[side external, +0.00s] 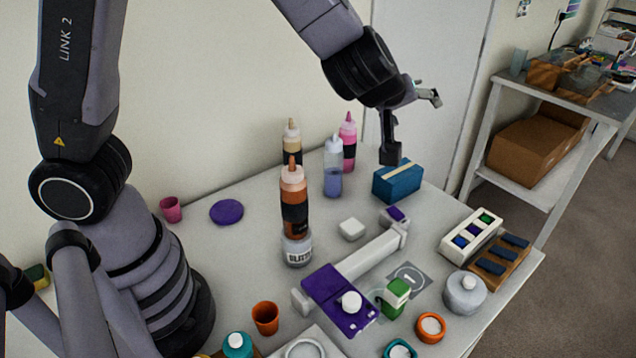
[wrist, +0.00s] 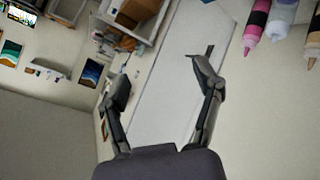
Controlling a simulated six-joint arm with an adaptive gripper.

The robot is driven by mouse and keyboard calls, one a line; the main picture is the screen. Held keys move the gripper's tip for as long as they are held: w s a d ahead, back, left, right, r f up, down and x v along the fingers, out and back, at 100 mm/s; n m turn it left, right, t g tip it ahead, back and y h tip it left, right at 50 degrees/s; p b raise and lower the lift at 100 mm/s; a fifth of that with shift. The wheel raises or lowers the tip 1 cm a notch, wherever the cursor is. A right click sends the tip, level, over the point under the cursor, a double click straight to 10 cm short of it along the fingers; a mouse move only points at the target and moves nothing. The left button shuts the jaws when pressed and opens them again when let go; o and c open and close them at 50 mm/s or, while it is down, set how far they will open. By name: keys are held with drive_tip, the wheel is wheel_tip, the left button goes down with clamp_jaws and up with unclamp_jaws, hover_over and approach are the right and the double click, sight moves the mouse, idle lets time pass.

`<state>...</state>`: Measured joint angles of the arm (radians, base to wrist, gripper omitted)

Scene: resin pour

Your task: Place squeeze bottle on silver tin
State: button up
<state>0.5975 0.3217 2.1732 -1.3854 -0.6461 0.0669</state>
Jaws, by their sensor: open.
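An orange-brown squeeze bottle (side external: 294,191) with a dark band stands upright on the silver tin (side external: 297,251) in the side view. The tin has a dark-lettered label, and the bottle's base covers its top. My gripper (side external: 413,127) is open and empty, raised to the right of the bottle and well apart from it, above the blue box. In the wrist view my gripper (wrist: 164,82) shows its two fingers spread with nothing between them. The orange-brown bottle is not clearly visible there.
Behind stand a tan bottle (side external: 291,140), a clear bottle with blue liquid (side external: 333,170) and a pink bottle (side external: 348,143). A blue box (side external: 397,182) sits below my gripper. A purple plate (side external: 340,297), cups and jars crowd the front. The table's back left is mostly clear.

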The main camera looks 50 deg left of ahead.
drive_tip(key=s+a+r+m+h, duration=0.4)
drive_tip(key=s+r+m+h, duration=0.25)
drive_tip(key=s+r, duration=0.35)
drive_tip(key=s+a+f+m+g+y, duration=0.1)
drive_tip(key=s+a+m+g+y, duration=0.1)
drive_tip(key=s+a, duration=0.4)
drive_tip(key=s+a+f+m+g+y, duration=0.1)
drive_tip(key=s+a, duration=0.4)
drive_tip(key=s, duration=0.7)
drive_tip(key=shift+s+a+m+g+y, duration=0.15)
drive_tip(key=shift+a+m+g+y, duration=0.2)
drive_tip(key=shift+m+g+y, duration=0.55)
